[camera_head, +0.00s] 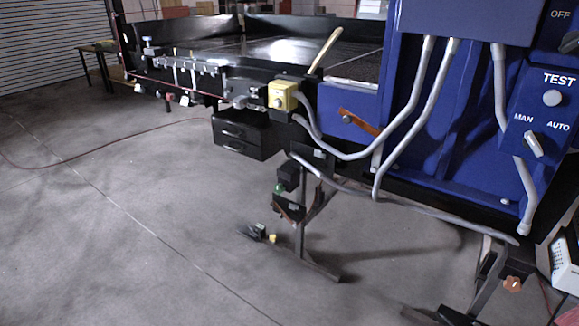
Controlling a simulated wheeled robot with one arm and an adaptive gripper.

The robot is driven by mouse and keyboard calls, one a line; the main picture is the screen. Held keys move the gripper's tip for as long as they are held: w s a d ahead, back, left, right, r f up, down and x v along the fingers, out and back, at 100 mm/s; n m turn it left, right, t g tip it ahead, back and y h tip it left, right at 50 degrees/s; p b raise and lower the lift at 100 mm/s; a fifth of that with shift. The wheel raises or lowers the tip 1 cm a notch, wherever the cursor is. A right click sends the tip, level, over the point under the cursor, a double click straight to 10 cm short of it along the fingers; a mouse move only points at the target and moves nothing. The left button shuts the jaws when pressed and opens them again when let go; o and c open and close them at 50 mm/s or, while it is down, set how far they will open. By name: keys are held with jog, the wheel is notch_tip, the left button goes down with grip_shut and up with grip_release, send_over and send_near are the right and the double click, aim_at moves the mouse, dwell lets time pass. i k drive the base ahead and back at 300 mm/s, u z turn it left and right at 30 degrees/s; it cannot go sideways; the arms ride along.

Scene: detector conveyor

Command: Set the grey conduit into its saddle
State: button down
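Several grey conduits show on the blue machine. One (407,97) drops from the upper blue box and curves left toward the yellow box. A second (424,113) runs down to a loose-looking lower end near the machine's bottom edge. A third (500,100) runs down the right side, partly hidden behind the control panel. A long grey conduit (400,203) slopes below the machine from upper left to lower right. I cannot tell which conduit is the task's, and no saddle is clearly identifiable. My gripper is not in view.
The blue machine (400,60) and its control panel (545,115) fill the right. A black conveyor (215,60) with a yellow box (283,95) extends left. Dark stand legs (300,235) and a small dark object (257,232) stand below. Concrete floor (110,220) is open at left.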

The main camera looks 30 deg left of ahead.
aim_at(317, 172)
jog(key=u, duration=0.85)
jog(key=i, duration=1.25)
jog(key=u, duration=0.45)
jog(key=k, duration=0.65)
jog(key=u, duration=0.25)
jog(key=i, duration=0.65)
jog(key=u, duration=0.85)
jog(key=i, duration=0.5)
jog(key=u, duration=0.4)
